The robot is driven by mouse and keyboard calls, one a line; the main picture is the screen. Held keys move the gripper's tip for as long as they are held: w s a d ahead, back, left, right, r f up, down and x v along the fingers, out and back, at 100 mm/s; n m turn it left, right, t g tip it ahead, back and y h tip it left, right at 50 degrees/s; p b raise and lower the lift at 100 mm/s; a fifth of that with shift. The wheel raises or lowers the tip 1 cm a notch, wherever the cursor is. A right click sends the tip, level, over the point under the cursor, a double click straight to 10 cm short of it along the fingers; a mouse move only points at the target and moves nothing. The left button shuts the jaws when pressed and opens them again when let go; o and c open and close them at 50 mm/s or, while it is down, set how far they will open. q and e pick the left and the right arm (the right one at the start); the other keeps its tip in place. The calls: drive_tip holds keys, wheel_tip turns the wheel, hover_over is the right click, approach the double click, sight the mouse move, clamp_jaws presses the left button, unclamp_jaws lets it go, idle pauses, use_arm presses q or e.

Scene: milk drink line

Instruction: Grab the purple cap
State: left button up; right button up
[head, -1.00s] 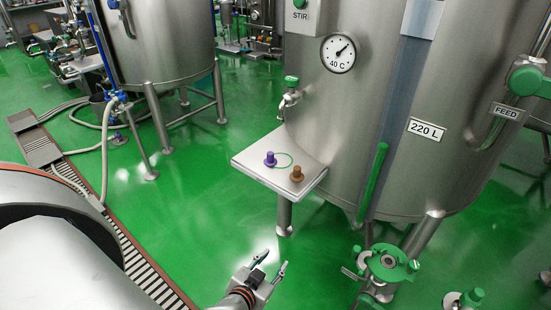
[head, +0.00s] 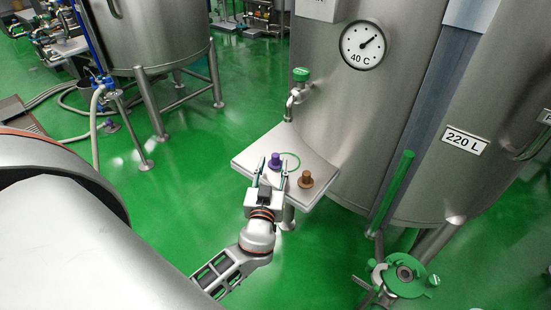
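The purple cap (head: 275,161) stands upright on a small steel shelf (head: 316,160) fixed to the big tank. My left gripper (head: 270,174) is at the shelf's front edge, just in front of the purple cap. Its two fingers are spread apart and point at the shelf, with the cap near the gap between their tips. I cannot tell whether the fingers touch the cap. A brown cap (head: 306,180) stands on the shelf to the right of the gripper. My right gripper is not in view.
A green ring (head: 293,158) is marked on the shelf beside the purple cap. A tap with a green top (head: 300,76) hangs from the tank (head: 345,110) above the shelf. A green valve (head: 405,275) stands at lower right. The green floor left of the shelf is clear.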

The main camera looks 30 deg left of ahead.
sight(275, 157)
use_arm(q)
drive_tip(key=shift+w+a+r, duration=0.15)
drive_tip(key=shift+w+a, duration=0.05)
drive_tip(key=shift+w, duration=0.25)
drive_tip(key=p+x, duration=0.1)
drive_tip(key=x, duration=0.2)
drive_tip(key=shift+w+a, duration=0.1)
drive_tip(key=shift+w, duration=0.15)
drive_tip(key=shift+w+a+f, duration=0.15)
drive_tip(key=shift+w+f, duration=0.1)
drive_tip(key=shift+w, duration=0.1)
clamp_jaws()
